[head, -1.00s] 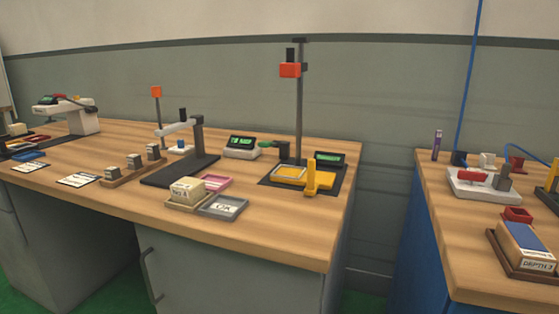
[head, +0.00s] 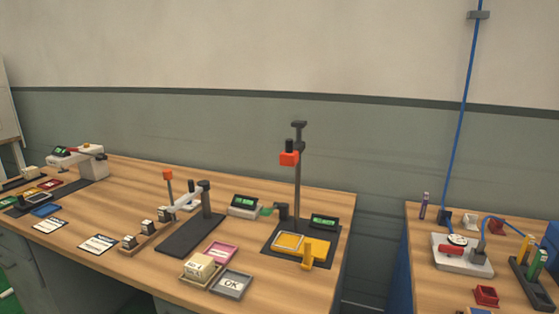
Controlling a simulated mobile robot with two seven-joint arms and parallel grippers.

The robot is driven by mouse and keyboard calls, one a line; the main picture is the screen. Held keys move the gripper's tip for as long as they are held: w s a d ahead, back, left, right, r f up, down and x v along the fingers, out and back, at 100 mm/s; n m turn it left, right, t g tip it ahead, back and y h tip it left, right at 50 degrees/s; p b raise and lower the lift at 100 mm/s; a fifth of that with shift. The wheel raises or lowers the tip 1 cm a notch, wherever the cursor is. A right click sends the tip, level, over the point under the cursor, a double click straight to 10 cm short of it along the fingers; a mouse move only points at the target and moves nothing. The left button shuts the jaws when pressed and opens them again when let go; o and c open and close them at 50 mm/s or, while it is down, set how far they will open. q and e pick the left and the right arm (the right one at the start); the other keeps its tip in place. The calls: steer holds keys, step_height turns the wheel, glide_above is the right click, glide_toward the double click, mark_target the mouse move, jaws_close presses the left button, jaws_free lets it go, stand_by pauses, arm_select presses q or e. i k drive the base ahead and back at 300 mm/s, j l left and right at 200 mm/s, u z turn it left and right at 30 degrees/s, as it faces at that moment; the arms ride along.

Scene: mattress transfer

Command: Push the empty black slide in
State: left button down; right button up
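No part of either gripper shows in the head view. I cannot pick out the black slide for certain. A small dark tray-like piece (head: 38,198) lies at the far left in front of a white machine with a green display (head: 78,161); it is too small to tell whether it is a slide or empty. In the middle, a stand with a light grey arm (head: 186,200) has a flat black base (head: 192,236).
The wooden bench (head: 128,195) also bears a grey OK tray (head: 231,284), a pink tray (head: 221,252), a cream block (head: 199,267) and white cards (head: 98,244). A second bench (head: 425,285) stands right, across a gap, with a white device (head: 462,255).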

mark_target(34, 201)
steer(key=u, duration=1.45)
steer(key=z, duration=0.6)
steer(key=i+j+z, duration=0.15)
steer(key=j+z, duration=0.2)
steer(key=i+j+z, duration=0.15)
steer(key=j+z, duration=0.2)
steer(key=i+j+z, duration=0.15)
steer(key=j, duration=0.2)
steer(key=j+z, duration=0.2)
steer(key=j, duration=0.15)
steer(key=j+z, duration=0.3)
steer(key=j, duration=1.25)
steer(key=i, duration=0.05)
